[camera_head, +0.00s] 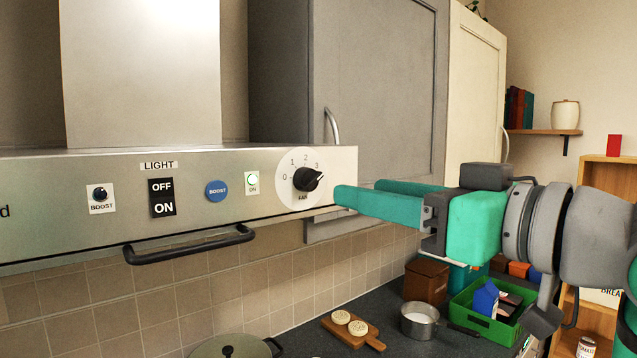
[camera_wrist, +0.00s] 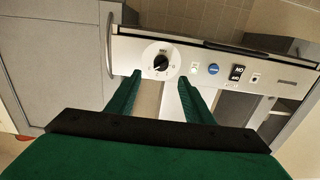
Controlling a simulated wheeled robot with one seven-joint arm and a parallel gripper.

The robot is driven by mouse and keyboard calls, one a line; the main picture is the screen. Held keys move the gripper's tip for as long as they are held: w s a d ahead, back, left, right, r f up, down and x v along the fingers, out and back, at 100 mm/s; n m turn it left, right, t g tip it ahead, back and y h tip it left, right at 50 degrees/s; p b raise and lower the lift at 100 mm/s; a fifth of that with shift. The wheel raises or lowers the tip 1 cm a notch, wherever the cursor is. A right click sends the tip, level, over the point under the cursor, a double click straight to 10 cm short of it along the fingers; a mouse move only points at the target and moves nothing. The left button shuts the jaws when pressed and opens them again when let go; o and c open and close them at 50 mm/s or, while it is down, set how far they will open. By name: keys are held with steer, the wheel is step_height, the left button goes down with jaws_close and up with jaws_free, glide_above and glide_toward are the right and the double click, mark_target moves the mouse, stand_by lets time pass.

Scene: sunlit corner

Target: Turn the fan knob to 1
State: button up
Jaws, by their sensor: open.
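The black fan knob (camera_head: 307,179) sits on a round white dial (camera_head: 290,190) at the right end of the steel hood panel. The dial carries marks 0, 1, 2 and 3, and the knob's pointer faces right, near 3. My green gripper (camera_head: 362,193) is open and empty, just right of the dial in the head view. In the wrist view the knob (camera_wrist: 161,63) shows ahead, between the two fingertips (camera_wrist: 160,78) and just beyond them. The fingers appear apart from the knob.
The hood panel (camera_head: 230,165) also carries a blue boost button (camera_head: 216,191), a light switch (camera_head: 162,197) and a black bar handle (camera_head: 190,245) below. A grey cabinet (camera_head: 385,90) stands behind. The counter below holds a pot (camera_head: 419,321) and a green crate (camera_head: 490,325).

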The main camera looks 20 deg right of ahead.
mark_target(316, 183)
steer(key=x, duration=0.8)
steer(key=shift+w+a, duration=0.15)
steer(key=shift+a, duration=0.2)
steer(key=shift+x, duration=1.1)
steer(key=shift+d, duration=0.2)
steer(key=shift+c, duration=0.2)
steer(key=c, duration=1)
